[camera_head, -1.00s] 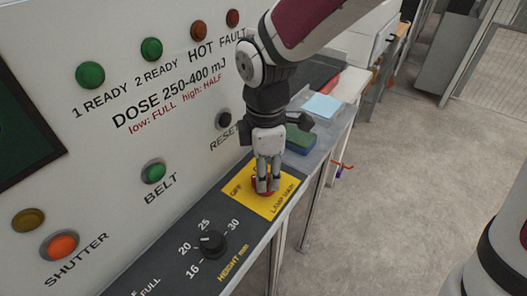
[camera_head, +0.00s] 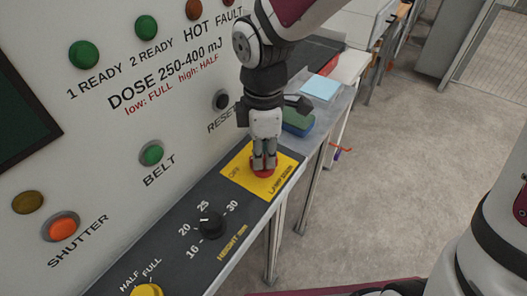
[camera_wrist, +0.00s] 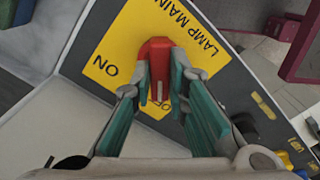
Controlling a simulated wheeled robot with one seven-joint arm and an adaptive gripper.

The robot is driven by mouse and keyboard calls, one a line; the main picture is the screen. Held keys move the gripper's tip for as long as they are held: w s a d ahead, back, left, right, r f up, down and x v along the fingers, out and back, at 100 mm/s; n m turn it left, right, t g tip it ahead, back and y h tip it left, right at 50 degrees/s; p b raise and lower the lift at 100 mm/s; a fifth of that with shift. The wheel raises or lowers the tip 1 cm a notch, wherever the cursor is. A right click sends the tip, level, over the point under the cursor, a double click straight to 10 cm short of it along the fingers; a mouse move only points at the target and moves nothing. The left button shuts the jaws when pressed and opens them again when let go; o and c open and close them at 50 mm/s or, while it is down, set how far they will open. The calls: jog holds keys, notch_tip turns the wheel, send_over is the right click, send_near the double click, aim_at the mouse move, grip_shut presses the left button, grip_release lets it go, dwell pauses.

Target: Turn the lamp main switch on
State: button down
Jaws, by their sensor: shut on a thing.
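The lamp main switch is a red knob (camera_wrist: 158,62) on a yellow plate (camera_wrist: 128,38) lettered LAMP MAIN, ON and OFF. In the wrist view the knob's long handle runs up and down the picture, its lower end at the partly covered OFF lettering; ON is to its left. My gripper (camera_wrist: 158,92) is shut on the handle, one finger on each side. In the head view my gripper (camera_head: 264,165) points down onto the red knob (camera_head: 262,173), which it mostly hides, on the yellow plate (camera_head: 238,176).
On the same dark ledge are a black height knob (camera_head: 211,223) and a yellow HALF/FULL knob (camera_head: 147,290). The upright panel beside my arm carries a black reset button (camera_head: 221,99) and a green belt button (camera_head: 151,154). A green-and-blue block (camera_head: 298,122) lies behind the plate.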

jog(key=m, duration=0.4)
jog(key=m+p, duration=0.1)
jog(key=m, duration=0.3)
jog(key=shift+m, duration=0.3)
jog(key=m, duration=0.4)
jog(key=shift+m, duration=0.3)
jog(key=shift+m+p, duration=0.65)
jog(key=shift+m, duration=1.25)
jog(key=c, duration=1.6)
grip_release()
jog(key=shift+o, duration=0.2)
notch_tip(320, 180, up, 12)
